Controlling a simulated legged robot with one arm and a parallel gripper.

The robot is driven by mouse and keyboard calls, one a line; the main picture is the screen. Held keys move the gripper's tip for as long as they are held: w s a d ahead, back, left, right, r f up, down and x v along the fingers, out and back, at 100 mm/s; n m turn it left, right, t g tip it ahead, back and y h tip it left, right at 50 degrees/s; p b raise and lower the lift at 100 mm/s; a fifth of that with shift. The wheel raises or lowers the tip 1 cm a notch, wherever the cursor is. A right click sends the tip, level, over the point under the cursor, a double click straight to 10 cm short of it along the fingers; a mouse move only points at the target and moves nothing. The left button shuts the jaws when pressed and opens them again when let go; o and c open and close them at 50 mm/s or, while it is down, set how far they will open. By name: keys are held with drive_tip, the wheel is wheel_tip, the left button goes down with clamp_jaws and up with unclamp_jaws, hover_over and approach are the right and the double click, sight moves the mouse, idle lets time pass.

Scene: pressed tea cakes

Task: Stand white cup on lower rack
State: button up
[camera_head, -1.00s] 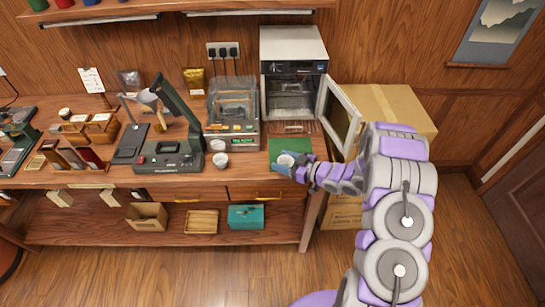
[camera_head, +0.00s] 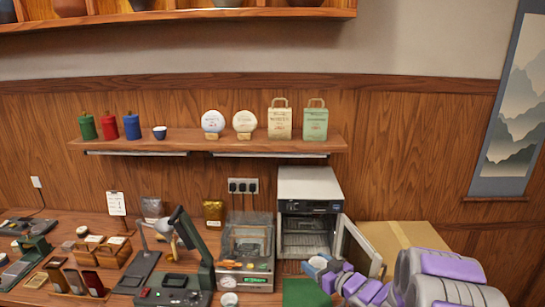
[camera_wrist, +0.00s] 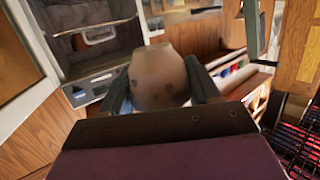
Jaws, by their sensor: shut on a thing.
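My gripper (camera_head: 325,274) is shut on a white cup (camera_head: 317,262), held above the far edge of the green mat (camera_head: 304,293), in front of the cabinet. In the wrist view the cup (camera_wrist: 158,76) sits between the two fingers of my gripper (camera_wrist: 165,88), pale with dark spots. The small white cabinet (camera_head: 309,184) stands at the back of the table with its door (camera_head: 360,250) swung open to the right. Wire rack lines (camera_head: 303,246) show low inside it; the separate levels are hard to tell. The cabinet's dark interior (camera_wrist: 95,30) also shows in the wrist view.
Another white cup (camera_head: 229,299) stands at the front, left of the mat. A clear-lidded machine (camera_head: 245,250) stands left of the cabinet. A cardboard box (camera_head: 405,237) is behind the door. A wall shelf (camera_head: 215,143) with tins and bags hangs above.

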drive_tip(key=s+r+m+t+h+b, duration=0.1)
drive_tip(key=s+r+m+t+h, duration=0.1)
drive_tip(key=r, duration=1)
drive_tip(key=shift+s+d+m+h, duration=0.2)
drive_tip(key=shift+s+m+h, duration=0.4)
drive_tip(key=shift+s+h, duration=0.45)
drive_tip(key=shift+s, duration=0.1)
